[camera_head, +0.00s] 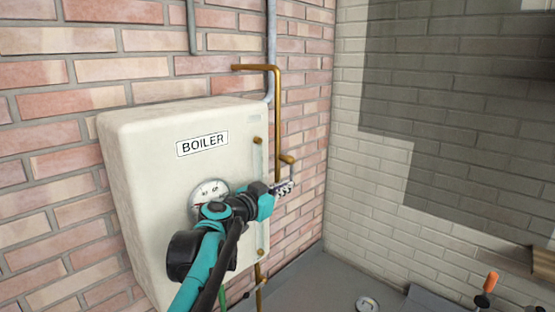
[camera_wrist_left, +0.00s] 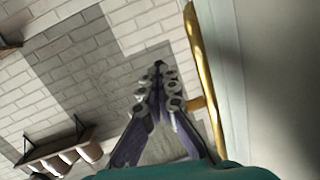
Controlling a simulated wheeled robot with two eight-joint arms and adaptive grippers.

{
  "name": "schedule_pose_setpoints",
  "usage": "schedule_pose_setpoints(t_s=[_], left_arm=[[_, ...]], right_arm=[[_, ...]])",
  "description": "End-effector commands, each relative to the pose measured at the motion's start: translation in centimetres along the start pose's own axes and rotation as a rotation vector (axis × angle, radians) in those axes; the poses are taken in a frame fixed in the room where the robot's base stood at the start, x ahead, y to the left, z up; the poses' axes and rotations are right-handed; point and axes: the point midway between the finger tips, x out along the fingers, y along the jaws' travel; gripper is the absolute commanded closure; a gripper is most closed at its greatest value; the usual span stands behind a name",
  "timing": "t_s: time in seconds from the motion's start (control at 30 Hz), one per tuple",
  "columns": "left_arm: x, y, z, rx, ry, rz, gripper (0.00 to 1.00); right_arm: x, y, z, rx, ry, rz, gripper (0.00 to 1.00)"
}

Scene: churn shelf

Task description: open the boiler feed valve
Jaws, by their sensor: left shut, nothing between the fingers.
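The white boiler (camera_head: 150,170) with a "BOILER" label hangs on the brick wall. A brass pipe (camera_head: 277,110) runs down beside its right side, with a short brass fitting (camera_head: 287,159) jutting out; I cannot tell whether this is the feed valve. My left gripper (camera_head: 287,187) is shut and empty just below that fitting, in front of the wall. In the left wrist view the gripper's fingertips (camera_wrist_left: 158,68) meet, with the brass pipe (camera_wrist_left: 206,70) and a brass stub (camera_wrist_left: 197,102) close on their right. My left arm hides part of the boiler's lower front. My right gripper is out of view.
A round pressure gauge (camera_head: 208,194) sits on the boiler front, partly behind my arm. Another brass pipe (camera_head: 258,272) comes out below. An orange-handled tool (camera_head: 490,282) and a round dial (camera_head: 366,304) are at lower right. A shelf with containers (camera_wrist_left: 65,152) shows in the wrist view.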

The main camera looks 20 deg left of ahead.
Motion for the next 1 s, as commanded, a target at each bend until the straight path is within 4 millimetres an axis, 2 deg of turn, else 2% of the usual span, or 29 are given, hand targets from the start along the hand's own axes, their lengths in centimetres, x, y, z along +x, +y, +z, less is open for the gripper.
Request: schedule_pose_setpoints(t_s=[0.17,0.4,0.6,0.8,1.0], left_arm=[[-1.9,0.0,0.0,-0.001,0.000,-0.001,1.00],[-7.1,-0.1,0.0,0.000,0.000,-0.005,1.00],[-10.6,-0.1,0.0,-0.001,0.001,-0.004,1.00],[-12.1,-0.1,0.0,-0.001,0.002,-0.002,1.00],[-12.3,-0.1,0.0,-0.001,0.002,-0.001,1.00]], right_arm=[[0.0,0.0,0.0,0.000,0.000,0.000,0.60],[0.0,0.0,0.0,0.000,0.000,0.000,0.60],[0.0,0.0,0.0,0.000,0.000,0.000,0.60],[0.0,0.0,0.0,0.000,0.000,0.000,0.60],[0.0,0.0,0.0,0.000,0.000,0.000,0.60]])
